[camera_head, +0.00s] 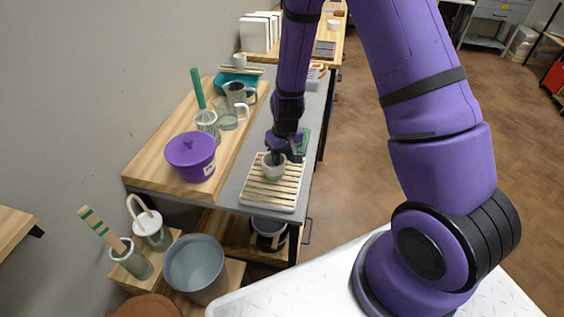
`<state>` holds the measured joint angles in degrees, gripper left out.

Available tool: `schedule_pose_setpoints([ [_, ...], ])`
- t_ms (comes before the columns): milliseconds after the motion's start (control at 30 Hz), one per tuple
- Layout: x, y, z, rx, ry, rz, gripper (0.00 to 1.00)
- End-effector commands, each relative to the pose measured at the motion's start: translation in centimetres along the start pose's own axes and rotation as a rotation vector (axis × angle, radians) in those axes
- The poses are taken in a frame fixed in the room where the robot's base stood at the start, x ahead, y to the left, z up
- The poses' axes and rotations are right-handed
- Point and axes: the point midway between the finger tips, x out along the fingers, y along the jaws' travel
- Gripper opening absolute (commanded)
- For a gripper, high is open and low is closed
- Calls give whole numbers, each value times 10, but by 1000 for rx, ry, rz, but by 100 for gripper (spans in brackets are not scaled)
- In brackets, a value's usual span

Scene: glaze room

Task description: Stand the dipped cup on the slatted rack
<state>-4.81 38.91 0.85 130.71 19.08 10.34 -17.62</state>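The cup (273,172), whitish-grey at the top and pale green lower down, is upright at the slatted rack (284,194). It looks to be on or just above the slats, towards the rack's far end; I cannot tell whether it touches them. My gripper (277,156) points down at the cup's rim, and a dark finger shows at the cup's mouth. The other finger is not clear, so I cannot tell whether the gripper holds the cup.
A purple lidded bucket (191,158) stands left of the rack on a wooden board. Behind it are a glass jar with a green-handled tool (199,92), jugs (239,93) and a teal tray (236,80). The rack's near slats are clear.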

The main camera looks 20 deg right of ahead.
Motion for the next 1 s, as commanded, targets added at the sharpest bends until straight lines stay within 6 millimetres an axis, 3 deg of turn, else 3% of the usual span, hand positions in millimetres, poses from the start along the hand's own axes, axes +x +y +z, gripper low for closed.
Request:
schedule_pose_setpoints([
  [400,-70,0,-1,-3,3,0,38],
  [867,-99,0,0,-1,11,-2,38],
  [1000,-134,-1,5,1,46,-10,38],
])
